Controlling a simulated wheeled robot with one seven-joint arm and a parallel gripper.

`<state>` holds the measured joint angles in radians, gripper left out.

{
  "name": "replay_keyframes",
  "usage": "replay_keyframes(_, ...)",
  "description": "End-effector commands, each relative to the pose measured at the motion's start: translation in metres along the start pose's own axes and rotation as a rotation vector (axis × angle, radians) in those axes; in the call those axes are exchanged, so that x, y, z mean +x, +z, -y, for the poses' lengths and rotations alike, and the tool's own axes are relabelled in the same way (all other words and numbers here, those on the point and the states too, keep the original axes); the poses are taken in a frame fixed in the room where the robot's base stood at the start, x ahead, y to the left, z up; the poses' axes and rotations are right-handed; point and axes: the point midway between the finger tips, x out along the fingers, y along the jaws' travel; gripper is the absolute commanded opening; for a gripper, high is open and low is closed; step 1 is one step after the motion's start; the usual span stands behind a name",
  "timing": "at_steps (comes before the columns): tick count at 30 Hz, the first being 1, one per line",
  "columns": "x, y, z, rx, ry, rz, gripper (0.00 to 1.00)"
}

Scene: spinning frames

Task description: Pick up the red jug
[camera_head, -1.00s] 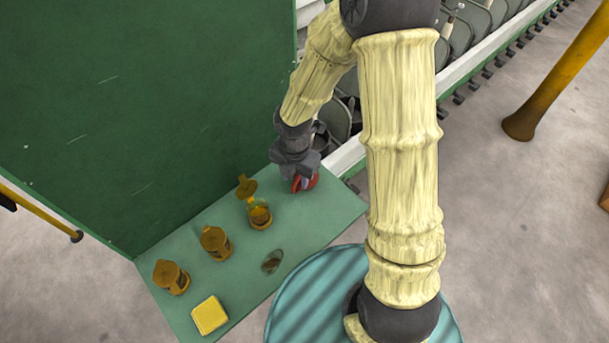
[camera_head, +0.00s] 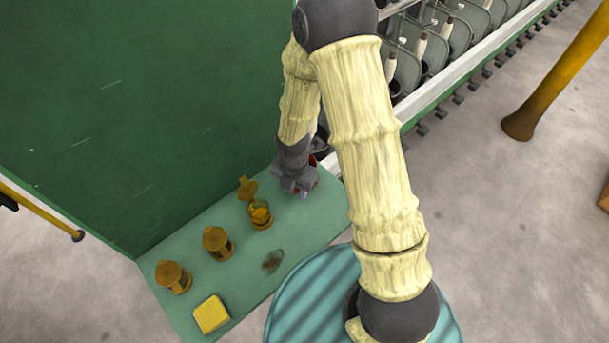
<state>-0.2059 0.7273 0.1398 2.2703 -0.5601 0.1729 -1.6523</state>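The red jug (camera_head: 313,160) is almost wholly hidden behind my gripper (camera_head: 303,192); only small red patches show at the gripper's right side. My gripper is over the far right end of the green shelf (camera_head: 325,215), pointing down, right at the jug. Its fingers are too small and covered to tell whether they are apart or closed on the jug. I cannot tell whether the jug touches the shelf.
Several amber jars (camera_head: 216,243) stand in a row on the shelf, one with its lid raised. A yellow block (camera_head: 211,314) lies at the near end. A green panel (camera_head: 140,110) rises behind.

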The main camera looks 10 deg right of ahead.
Motion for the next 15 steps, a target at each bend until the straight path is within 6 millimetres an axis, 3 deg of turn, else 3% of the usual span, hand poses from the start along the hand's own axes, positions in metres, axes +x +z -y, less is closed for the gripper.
replay_keyframes(14, -0.0003, 0.0, -0.0001, 0.0, 0.001, 0.0, 0.37)
replay_keyframes(15, -0.0004, 0.0, -0.0001, 0.0, 0.001, 0.0, 0.29)
